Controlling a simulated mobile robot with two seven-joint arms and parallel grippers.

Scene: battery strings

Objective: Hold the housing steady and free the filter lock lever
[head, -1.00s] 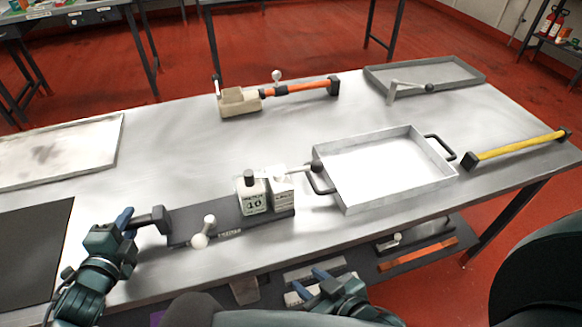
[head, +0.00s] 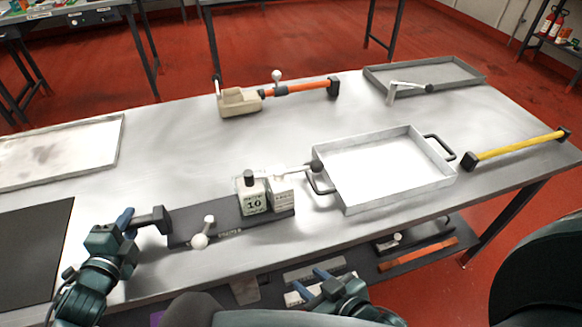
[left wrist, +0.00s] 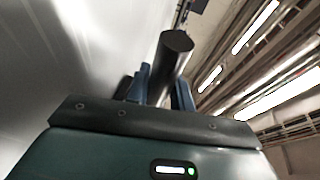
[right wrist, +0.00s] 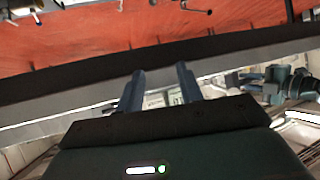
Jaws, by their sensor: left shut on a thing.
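The housing is a long dark grey base (head: 187,221) on the table, with two white blocks (head: 253,197) at its right end. A dark handle (head: 151,218) sticks out at its left end. My left gripper (head: 129,222) is shut on this handle; in the left wrist view the dark bar (left wrist: 172,58) runs between the blue fingers. A pale lever with a round knob (head: 200,240) stands on the base. Another lever (head: 290,169) with a dark knob reaches right from the blocks. I cannot tell which is the filter lock lever. My right gripper (head: 311,284) is open and empty, below the table's front edge.
A metal tray with black handles (head: 393,206) stands close to the right of the blocks. Behind are a beige part with an orange bar (head: 300,87) and a grey tray (head: 470,82). A yellow bar (head: 517,148) lies at right. The table edge (right wrist: 60,100) crosses the right wrist view.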

